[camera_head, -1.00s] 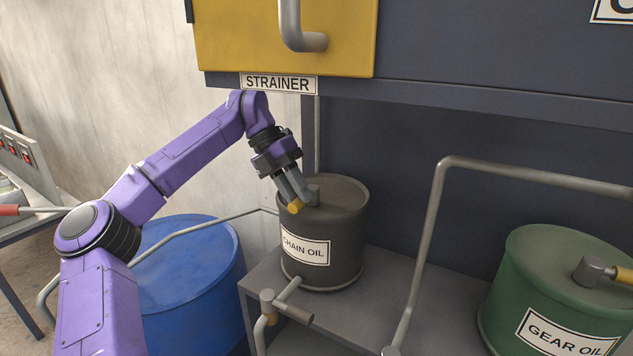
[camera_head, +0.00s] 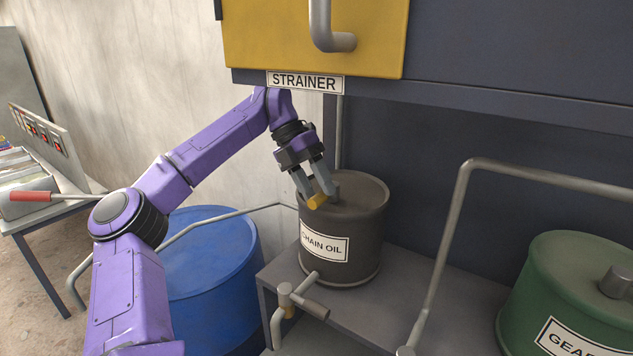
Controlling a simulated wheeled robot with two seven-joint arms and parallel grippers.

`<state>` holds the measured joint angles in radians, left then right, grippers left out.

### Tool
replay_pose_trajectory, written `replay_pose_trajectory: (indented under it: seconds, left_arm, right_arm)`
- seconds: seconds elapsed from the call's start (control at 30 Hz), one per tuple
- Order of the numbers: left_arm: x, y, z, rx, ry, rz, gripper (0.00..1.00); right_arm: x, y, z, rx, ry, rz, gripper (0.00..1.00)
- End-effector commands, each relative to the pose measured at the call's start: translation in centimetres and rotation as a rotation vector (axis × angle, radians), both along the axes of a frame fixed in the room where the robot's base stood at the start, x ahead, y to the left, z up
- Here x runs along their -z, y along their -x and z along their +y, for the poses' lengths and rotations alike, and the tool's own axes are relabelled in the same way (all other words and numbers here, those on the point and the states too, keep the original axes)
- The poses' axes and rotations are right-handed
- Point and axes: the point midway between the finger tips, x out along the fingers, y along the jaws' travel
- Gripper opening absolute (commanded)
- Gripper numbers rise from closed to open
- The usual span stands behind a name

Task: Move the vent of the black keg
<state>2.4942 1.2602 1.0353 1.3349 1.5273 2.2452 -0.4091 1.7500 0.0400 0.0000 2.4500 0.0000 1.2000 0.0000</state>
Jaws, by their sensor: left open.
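The black keg (camera_head: 362,226), labelled CHAIN OIL, stands on a grey shelf (camera_head: 395,305) in the camera_head view. My left gripper (camera_head: 316,192) comes down from above at the near edge of the lid. My right gripper is out of view.
A green GEAR OIL keg (camera_head: 565,280) stands at the right, behind a bent pipe (camera_head: 445,240). A blue drum (camera_head: 210,275) is left of the shelf. A tap (camera_head: 300,297) sticks out below the black keg. The dark STRAINER housing (camera_head: 480,105) overhangs the shelf.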

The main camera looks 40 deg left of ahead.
Motion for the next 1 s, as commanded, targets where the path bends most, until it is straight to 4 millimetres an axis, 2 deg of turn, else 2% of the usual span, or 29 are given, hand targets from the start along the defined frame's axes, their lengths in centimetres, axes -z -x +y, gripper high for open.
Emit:
replay_pose_trajectory:
  seconds: [0.17, 0.3, 0.5, 1.0]
  left_arm:
    - [-2.4, 0.2, 1.5, -0.006, -0.001, -0.003, 0.51]
    - [-5.6, 0.5, 3.5, -0.006, -0.001, -0.002, 0.51]
    - [-8.5, 0.8, 5.3, -0.002, 0.000, -0.002, 0.51]
    - [-8.7, 0.8, 5.7, 0.001, 0.001, -0.003, 0.51]
  right_arm:
    - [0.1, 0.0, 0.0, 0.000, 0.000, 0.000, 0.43]
    - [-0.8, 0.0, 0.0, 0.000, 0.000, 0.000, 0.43]
    - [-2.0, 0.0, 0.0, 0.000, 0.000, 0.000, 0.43]
    - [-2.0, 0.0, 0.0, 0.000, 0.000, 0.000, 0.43]
